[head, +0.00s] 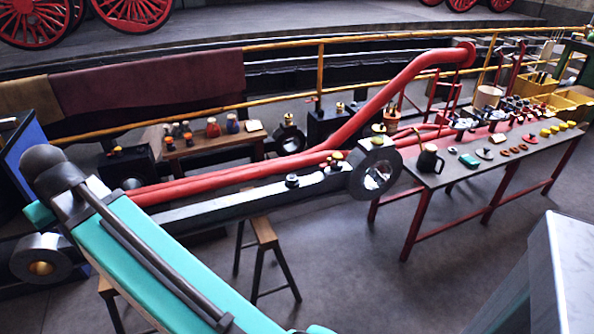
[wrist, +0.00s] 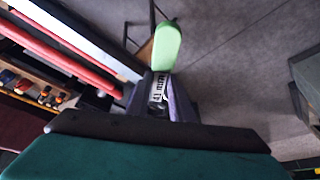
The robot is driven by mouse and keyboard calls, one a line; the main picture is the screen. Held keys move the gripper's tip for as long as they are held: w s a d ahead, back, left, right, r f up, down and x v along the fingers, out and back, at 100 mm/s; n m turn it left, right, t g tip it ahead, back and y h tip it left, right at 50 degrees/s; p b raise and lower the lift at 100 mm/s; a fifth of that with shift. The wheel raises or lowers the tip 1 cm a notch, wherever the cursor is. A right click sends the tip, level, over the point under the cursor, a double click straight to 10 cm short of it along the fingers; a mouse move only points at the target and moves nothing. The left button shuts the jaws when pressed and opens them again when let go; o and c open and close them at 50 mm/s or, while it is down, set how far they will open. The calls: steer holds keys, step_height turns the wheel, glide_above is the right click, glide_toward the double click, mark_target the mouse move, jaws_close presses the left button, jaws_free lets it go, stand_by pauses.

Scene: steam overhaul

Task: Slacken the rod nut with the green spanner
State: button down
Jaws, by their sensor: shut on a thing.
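My gripper (wrist: 159,97) shows in the wrist view with its dark fingers shut on the green spanner (wrist: 167,45). The spanner's rounded green end sticks out beyond the fingers, and a white label with dark marks sits between them. The rest of the spanner is hidden.
A small wooden table (head: 210,143) with pots stands behind the rod. A trestle (head: 265,235) stands under it. Yellow rails run behind. Floor at centre front is clear.

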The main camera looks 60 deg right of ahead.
steer(key=shift+w+d, duration=0.1)
steer(key=s+d+f+m+h+p, duration=0.1)
steer(key=s+d+f+m+p, duration=0.15)
steer(key=d, duration=1.45)
steer(key=s+d+f+m+p, duration=0.1)
steer(key=d+f, duration=0.2)
steer(key=d, duration=1.5)
steer(key=s+d+f+m+p, duration=0.1)
steer(key=s+d+f, duration=0.3)
steer(key=s+d, duration=0.7)
steer(key=s+d+f+m+h+p, duration=0.1)
steer(key=s+d+f+m, duration=0.1)
steer(key=s+d, duration=0.9)
steer(key=d+f, duration=0.1)
steer(key=d, duration=0.5)
steer(key=shift+s+d+f+g+h+p, duration=0.2)
steer(key=shift+s+f+g+h+p, duration=0.1)
steer(key=shift+s+f+p, duration=0.1)
steer(key=shift+f, duration=0.2)
steer(key=shift+f+b, duration=1.3)
steer(key=shift+f, duration=0.75)
steer(key=shift+f+b, duration=1.05)
steer(key=shift+f, duration=1.05)
